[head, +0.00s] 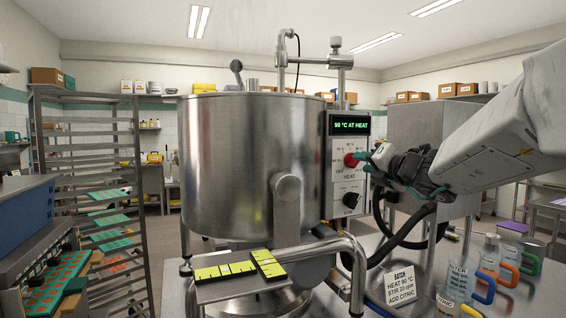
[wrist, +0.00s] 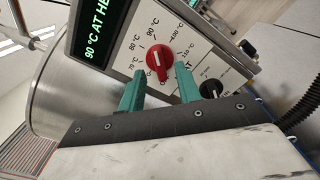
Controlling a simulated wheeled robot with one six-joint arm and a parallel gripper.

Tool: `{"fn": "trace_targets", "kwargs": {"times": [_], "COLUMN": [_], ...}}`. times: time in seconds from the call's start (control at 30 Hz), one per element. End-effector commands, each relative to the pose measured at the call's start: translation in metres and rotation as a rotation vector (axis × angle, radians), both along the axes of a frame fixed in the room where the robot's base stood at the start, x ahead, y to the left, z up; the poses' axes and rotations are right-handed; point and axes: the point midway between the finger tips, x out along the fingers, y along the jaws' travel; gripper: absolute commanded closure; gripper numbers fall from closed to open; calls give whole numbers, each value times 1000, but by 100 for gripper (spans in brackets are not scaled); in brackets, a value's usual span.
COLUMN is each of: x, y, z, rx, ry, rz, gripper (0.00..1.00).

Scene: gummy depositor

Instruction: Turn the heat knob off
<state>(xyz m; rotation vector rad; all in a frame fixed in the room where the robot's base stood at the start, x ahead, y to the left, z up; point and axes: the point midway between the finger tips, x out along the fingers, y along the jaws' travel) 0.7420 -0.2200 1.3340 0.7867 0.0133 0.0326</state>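The red heat knob (head: 350,160) is on the control panel at the right side of the steel kettle. In the wrist view the knob (wrist: 158,62) has a white pointer line directed toward the 90 °C mark. The panel's display (head: 350,125) reads 90 °C at heat. My gripper (head: 366,160) reaches the panel from the right. In the wrist view its two green fingers (wrist: 160,76) are apart, one on each side of the knob's lower part, with visible gaps. I cannot tell how deep they reach.
The black stir knob (head: 351,200) sits below the heat knob, and also shows beside the right finger (wrist: 211,88). A black hose (head: 405,238) hangs under my gripper.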

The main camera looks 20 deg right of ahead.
Motion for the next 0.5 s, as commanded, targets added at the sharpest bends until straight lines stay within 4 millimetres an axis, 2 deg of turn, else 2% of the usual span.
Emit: {"fn": "trace_targets", "kwargs": {"times": [0.1,0.2,0.47,0.5], "x": [14,20,21,21], "y": [1,1,1,1], "z": [0,-1,0,0], "rx": [1,-1,-1,-1], "ry": [1,1,0,0], "rz": [1,1,0,0], "gripper": [66,66,66,72]}}
